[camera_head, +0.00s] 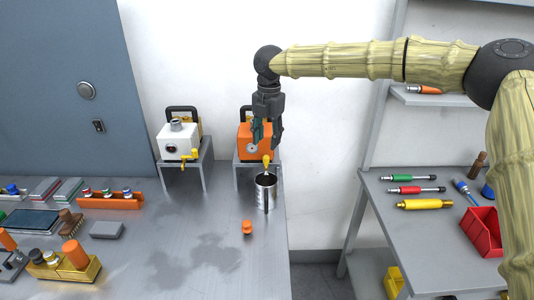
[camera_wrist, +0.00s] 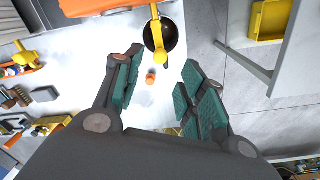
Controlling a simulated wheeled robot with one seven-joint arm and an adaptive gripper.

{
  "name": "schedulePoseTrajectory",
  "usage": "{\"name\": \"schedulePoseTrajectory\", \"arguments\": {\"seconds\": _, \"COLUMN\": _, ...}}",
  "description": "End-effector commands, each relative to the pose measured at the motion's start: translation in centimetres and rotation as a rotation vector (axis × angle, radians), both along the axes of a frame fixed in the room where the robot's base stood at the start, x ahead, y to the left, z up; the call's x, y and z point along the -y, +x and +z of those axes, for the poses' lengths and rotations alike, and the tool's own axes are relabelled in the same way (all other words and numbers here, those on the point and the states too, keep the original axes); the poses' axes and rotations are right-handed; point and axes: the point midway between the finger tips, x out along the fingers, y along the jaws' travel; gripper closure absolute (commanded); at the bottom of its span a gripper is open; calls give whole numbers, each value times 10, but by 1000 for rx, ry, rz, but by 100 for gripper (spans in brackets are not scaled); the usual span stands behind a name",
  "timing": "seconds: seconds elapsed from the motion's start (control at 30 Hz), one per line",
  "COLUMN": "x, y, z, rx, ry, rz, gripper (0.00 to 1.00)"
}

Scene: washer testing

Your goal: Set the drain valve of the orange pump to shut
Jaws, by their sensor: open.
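The orange pump (camera_head: 243,143) stands on a small metal stand at the back of the table, partly hidden behind my gripper. Its yellow drain valve (camera_head: 267,159) sticks out at the front, above a metal can (camera_head: 265,190). In the wrist view the orange pump (camera_wrist: 90,7) is at the top edge, and its yellow valve (camera_wrist: 156,30) reaches over the dark opening of the can (camera_wrist: 171,36). My gripper (camera_head: 266,142) points down in front of the pump. In the wrist view my gripper (camera_wrist: 157,82) is open with nothing between its fingers, and the valve lies beyond the fingertips.
A white pump (camera_head: 177,141) with a yellow valve stands to the left on its own stand. An orange cap-like object (camera_head: 247,227) lies in front of the can. Trays and tools fill the table's left side. A side table (camera_head: 420,240) with tools stands right, across a gap.

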Motion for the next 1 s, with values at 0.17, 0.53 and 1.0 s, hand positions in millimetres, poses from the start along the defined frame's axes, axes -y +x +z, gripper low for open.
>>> {"name": "schedulePoseTrajectory", "arguments": {"seconds": 0.17, "x": 0, "y": 0, "z": -27, "rx": -1, "ry": 0, "rz": -1, "gripper": 59}}
{"name": "schedulePoseTrajectory", "arguments": {"seconds": 0.53, "x": 0, "y": 1, "z": -64, "rx": 1, "ry": 0, "rz": -2, "gripper": 59}}
{"name": "schedulePoseTrajectory", "arguments": {"seconds": 1.0, "x": 0, "y": 1, "z": -66, "rx": 1, "ry": 0, "rz": -2, "gripper": 85}}
